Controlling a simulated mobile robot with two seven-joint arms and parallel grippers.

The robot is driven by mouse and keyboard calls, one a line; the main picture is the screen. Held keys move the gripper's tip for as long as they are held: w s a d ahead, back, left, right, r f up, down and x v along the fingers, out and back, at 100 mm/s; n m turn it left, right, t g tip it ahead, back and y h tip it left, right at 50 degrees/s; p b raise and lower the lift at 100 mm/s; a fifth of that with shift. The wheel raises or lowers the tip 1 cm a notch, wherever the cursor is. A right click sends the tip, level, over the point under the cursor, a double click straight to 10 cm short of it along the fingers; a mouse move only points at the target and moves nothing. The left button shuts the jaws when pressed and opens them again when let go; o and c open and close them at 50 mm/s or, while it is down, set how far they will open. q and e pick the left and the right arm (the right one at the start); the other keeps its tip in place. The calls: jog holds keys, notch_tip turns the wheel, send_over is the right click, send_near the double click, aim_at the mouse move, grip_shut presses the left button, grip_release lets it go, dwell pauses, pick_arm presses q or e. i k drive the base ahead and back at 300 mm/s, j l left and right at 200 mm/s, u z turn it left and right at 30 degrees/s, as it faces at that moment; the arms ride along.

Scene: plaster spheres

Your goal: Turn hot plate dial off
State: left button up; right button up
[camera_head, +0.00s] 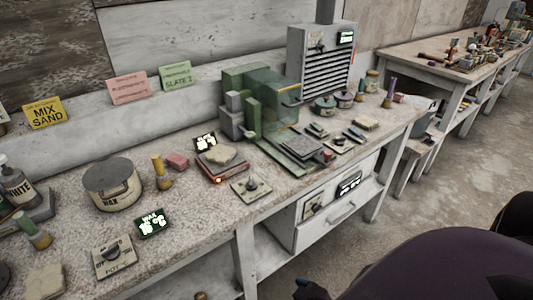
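A low hot plate (231,170) with a pale slab (217,156) on top stands in the middle of the bench. A small red light glows on its front. In front of it, near the bench edge, lies a square control plate with a dark dial knob (252,184). Its label and exact setting are too small to read. A dark display with white digits (206,141) stands behind the hot plate. Neither gripper can be made out, and nothing touches the dial.
A wax pot (113,184), a green wax display (152,223) and another dial plate (113,257) are on the left. A green machine (258,109) and a vented grey cabinet (322,60) stand to the right. My dark body fills the lower right.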

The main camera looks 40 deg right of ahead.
aim_at(251, 185)
jog(key=z, duration=1.05)
